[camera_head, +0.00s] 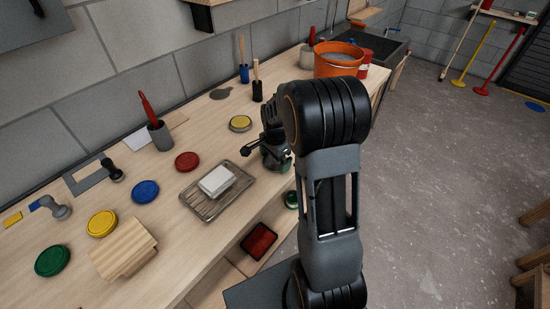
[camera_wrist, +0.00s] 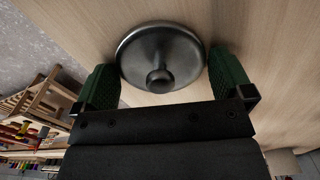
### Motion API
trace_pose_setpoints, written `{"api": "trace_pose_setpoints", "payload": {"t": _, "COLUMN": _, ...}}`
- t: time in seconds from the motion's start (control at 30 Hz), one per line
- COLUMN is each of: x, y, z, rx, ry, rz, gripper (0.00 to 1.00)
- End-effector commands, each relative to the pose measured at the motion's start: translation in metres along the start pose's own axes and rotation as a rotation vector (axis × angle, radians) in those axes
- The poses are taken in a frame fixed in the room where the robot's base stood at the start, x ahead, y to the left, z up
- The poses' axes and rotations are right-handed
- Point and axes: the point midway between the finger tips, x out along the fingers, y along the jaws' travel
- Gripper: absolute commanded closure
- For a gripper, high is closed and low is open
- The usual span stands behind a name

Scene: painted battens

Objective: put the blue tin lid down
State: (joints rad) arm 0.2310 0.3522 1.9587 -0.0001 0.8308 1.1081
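The blue tin lid (camera_head: 145,191) lies flat on the workbench (camera_head: 160,245), apart from my gripper. My gripper (camera_head: 277,160) is to its right, low over the bench's front part and partly hidden by my arm. In the wrist view the two green fingers of my gripper (camera_wrist: 165,80) stand wide apart. A round grey metal disc with a central knob (camera_wrist: 160,55) shows between them, over pale wood. Its edges come close to both fingers; I cannot tell whether they touch. No blue lid shows between the fingers.
Red (camera_head: 187,161), yellow (camera_head: 102,223) and green (camera_head: 52,260) lids lie around the blue one. A wire tray (camera_head: 207,207) with a white block (camera_head: 217,180) stands left of my gripper. A wooden block (camera_head: 124,249) is at the front. An orange bucket (camera_head: 339,60) stands farther back.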

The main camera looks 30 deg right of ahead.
Motion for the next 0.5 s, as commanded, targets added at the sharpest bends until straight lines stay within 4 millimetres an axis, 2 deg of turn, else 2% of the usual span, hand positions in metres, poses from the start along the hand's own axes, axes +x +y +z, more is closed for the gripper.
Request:
{"api": "trace_pose_setpoints", "payload": {"t": 0.33, "x": -0.008, "y": -0.001, "z": 0.000, "rx": 0.000, "ry": 0.001, "rz": -0.002, "gripper": 0.00}}
{"api": "trace_pose_setpoints", "payload": {"t": 0.5, "x": -0.034, "y": -0.001, "z": 0.000, "rx": 0.000, "ry": 0.003, "rz": -0.005, "gripper": 0.00}}
